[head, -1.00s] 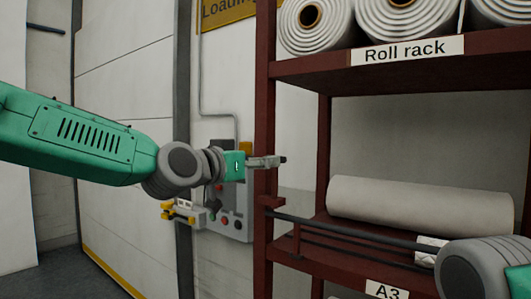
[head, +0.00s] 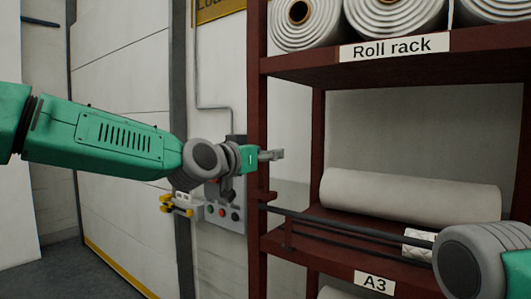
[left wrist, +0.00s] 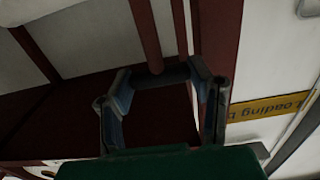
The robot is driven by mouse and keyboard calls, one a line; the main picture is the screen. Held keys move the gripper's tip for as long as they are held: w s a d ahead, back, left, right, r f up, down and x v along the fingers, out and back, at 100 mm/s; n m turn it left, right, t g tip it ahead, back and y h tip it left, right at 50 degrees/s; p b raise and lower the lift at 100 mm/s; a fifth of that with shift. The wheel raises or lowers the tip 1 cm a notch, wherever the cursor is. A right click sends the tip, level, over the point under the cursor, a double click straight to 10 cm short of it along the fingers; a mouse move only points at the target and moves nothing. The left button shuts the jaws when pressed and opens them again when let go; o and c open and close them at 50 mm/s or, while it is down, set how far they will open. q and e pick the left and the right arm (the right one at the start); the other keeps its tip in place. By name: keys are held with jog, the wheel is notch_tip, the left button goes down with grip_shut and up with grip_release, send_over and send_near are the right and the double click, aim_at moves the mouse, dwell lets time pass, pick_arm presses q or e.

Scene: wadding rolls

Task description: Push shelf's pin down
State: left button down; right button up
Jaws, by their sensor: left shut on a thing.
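My left gripper (head: 272,155) is in front of the rack's front left post (head: 257,120), between the upper and lower shelves. In the left wrist view, a dark crosswise cylinder (left wrist: 161,76) sits between its fingertips, and the fingers are shut on it. My right gripper is out of view; only part of that arm shows.
A dark bar (head: 330,224) runs along the lower shelf's front, with a white roll (head: 410,195) behind it. More rolls (head: 395,14) lie on the upper shelf (head: 395,57). A grey control box (head: 228,213) is on the wall left of the post.

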aim_at(265, 192)
pick_arm(q)
notch_tip(265, 192, down, 5)
jog(key=b, duration=0.4)
jog(key=shift+w, duration=0.15)
